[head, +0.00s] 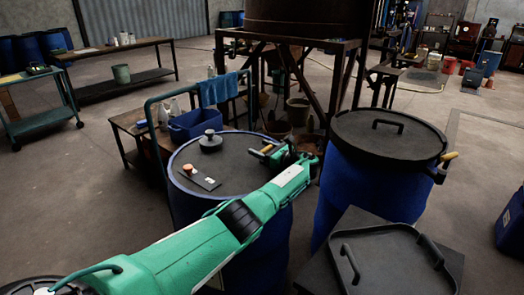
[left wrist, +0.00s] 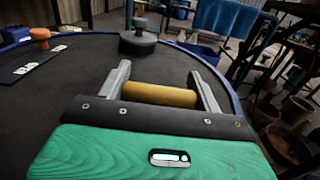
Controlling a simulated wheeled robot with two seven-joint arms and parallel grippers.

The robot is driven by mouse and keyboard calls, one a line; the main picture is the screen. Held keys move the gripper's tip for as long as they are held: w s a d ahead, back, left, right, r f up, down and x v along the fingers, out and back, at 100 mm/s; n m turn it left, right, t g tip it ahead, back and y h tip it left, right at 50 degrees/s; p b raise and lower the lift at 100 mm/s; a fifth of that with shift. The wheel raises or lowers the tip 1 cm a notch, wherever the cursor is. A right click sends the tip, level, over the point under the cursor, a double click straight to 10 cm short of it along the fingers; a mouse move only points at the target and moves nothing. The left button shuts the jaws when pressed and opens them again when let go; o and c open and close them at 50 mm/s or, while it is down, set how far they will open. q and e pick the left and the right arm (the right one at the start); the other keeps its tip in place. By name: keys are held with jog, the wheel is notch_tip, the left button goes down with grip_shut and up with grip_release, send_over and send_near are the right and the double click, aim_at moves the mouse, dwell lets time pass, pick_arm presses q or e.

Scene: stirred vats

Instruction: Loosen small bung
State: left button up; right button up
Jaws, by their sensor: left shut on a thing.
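A blue drum with a dark lid (head: 235,172) stands in the middle of the head view. A larger grey round bung (head: 210,140) stands on the lid's far side and also shows in the left wrist view (left wrist: 138,40). My left gripper (head: 270,151) is at the lid's right edge, shut on a yellow handle (left wrist: 158,94) that lies crosswise between its fingers. What the handle belongs to is hidden. My right gripper is not in view.
A second blue drum with a closed black lid (head: 389,135) stands at the right, with a yellow lever (head: 449,156). A dark lid or tray with a handle (head: 392,262) lies in front. A bench (head: 133,129) with a blue crate (head: 195,124) stands behind left.

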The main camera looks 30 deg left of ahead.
pick_arm(q)
jog(key=o, duration=1)
jog(key=d, duration=0.9)
jog(key=s+d, duration=0.1)
jog(key=d, duration=0.3)
jog(key=shift+d+p, duration=0.3)
jog(key=shift+d, duration=0.1)
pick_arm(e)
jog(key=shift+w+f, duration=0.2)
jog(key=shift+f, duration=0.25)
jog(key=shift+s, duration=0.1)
